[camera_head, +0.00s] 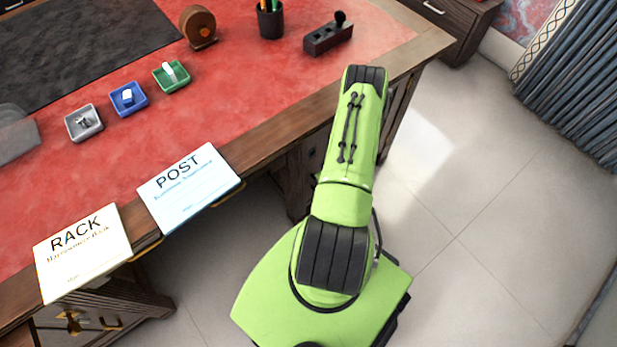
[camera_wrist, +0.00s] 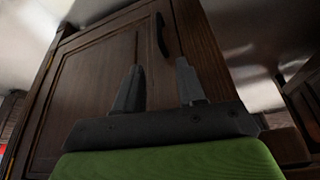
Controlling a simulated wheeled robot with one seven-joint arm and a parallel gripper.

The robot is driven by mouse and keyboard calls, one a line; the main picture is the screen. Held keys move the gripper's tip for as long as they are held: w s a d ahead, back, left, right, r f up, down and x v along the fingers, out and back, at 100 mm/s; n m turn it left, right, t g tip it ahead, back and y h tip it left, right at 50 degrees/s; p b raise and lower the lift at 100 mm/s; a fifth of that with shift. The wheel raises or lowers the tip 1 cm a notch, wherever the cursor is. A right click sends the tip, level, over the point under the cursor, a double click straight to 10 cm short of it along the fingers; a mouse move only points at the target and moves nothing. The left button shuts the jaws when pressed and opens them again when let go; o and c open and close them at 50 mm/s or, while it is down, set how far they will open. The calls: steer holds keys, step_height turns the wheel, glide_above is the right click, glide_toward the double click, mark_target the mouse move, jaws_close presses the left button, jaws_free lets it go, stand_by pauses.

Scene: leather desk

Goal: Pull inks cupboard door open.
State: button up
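A dark wooden cupboard door (camera_wrist: 85,80) with a raised panel fills much of the wrist view and looks shut. A black upright handle (camera_wrist: 161,34) sits near its upper right edge. My gripper (camera_wrist: 159,68) is open and empty, its two grey fingers apart and pointing at the door. The handle appears beyond the gap between the fingertips, not between them. In the head view my green arm hides the gripper, and the desk's dark wooden pedestal (camera_head: 305,178) shows only in part beside it. No inks label is readable on the door.
The red leather desk top (camera_head: 255,90) carries a POST card (camera_head: 188,205) and a RACK card (camera_head: 85,265) at its front edge. Small grey, blue (camera_head: 128,98) and green trays, a pen cup (camera_head: 270,22) and a tape roll stand behind. The tiled floor (camera_head: 490,220) on the right is clear.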

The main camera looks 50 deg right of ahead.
steer(key=b+x, duration=0.6)
steer(key=x, duration=0.9)
steer(key=shift+d+f, duration=0.1)
steer(key=shift+f, duration=0.1)
jaws_close()
